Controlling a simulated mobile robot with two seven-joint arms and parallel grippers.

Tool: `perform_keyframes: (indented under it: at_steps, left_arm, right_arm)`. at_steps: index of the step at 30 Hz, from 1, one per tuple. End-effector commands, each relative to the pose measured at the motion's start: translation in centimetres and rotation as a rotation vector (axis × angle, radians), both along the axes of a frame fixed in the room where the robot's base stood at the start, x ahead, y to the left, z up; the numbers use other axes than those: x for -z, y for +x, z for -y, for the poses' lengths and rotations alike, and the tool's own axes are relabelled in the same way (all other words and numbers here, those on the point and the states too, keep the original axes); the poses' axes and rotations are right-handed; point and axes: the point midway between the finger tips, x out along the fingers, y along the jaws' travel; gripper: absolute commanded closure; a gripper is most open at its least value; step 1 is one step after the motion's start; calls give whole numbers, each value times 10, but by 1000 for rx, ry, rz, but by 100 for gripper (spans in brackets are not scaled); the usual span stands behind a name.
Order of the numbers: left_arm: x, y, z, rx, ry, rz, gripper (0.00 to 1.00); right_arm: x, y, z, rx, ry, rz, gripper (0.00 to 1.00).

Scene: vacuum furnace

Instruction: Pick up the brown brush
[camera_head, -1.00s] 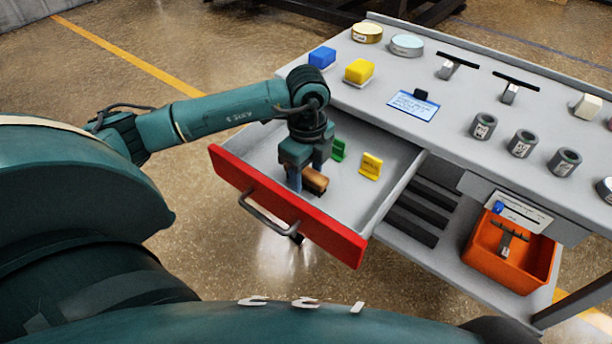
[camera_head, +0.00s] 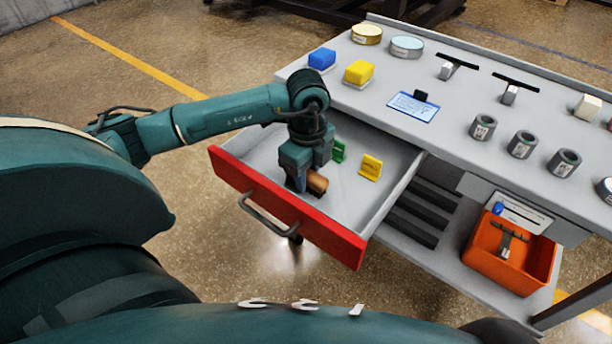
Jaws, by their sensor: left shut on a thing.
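The brown brush (camera_head: 318,182) is in the open drawer, near its red front. My left gripper (camera_head: 300,184) points down into the drawer and is shut on the brush. The fingers cover part of the brush, and only its brown end shows to their right. I cannot tell whether the brush still touches the drawer floor. My right gripper is not in view.
The drawer (camera_head: 360,205) also holds a green brush (camera_head: 339,151) and a yellow brush (camera_head: 371,167). The cart top (camera_head: 450,100) carries blocks, round tins, several grey cylinders and black-handled tools. An orange bin (camera_head: 490,262) sits on the lower shelf.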

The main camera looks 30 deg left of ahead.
Motion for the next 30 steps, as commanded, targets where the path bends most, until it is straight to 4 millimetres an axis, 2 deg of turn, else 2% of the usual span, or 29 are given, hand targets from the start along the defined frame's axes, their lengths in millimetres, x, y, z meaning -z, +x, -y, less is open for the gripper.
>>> perform_keyframes:
  at_steps: [4, 7, 15, 21, 30]
  left_arm:
    - [-2, 0, 0, 0, 0, 1, 97]
    - [-12, 1, 0, 0, -1, 3, 97]
    - [-66, 1, 0, 0, -1, 5, 97]
    - [-94, 1, 0, 0, -1, 3, 97]
    - [-101, 0, 0, 0, -1, 1, 97]
  right_arm:
    - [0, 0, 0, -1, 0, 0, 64]
    - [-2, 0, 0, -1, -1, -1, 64]
    - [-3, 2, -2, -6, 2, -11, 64]
    - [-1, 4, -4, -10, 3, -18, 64]
    - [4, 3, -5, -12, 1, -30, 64]
